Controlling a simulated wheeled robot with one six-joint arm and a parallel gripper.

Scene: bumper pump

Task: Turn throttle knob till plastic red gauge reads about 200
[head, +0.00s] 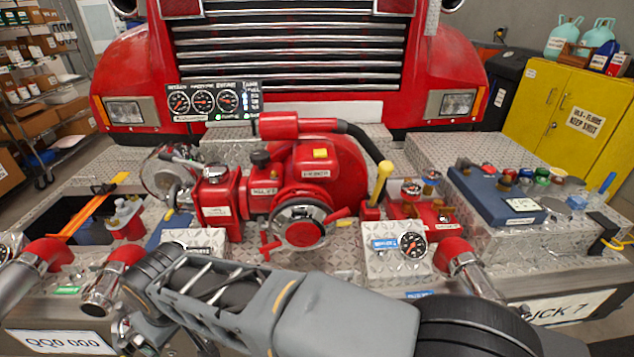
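No knob in the head view carries a throttle label that I can read. A yellow-topped lever (381,180) stands on the right of the red pump (318,185). A round gauge (412,245) with a dark face and reddish needle sits on a metal plate block right of centre; its reading is too small to tell. A black panel (213,101) at the back holds three dials with red marks, also unreadable. My grey arm (290,305) crosses the foreground and hides part of the front edge. My gripper is not visible.
Coloured knobs (542,174) sit by a blue box (495,196) on the right deck. Red-and-chrome pipe elbows (106,280) stand along the front. A red truck grille (290,50) closes the back; a yellow cabinet (575,120) stands at right.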

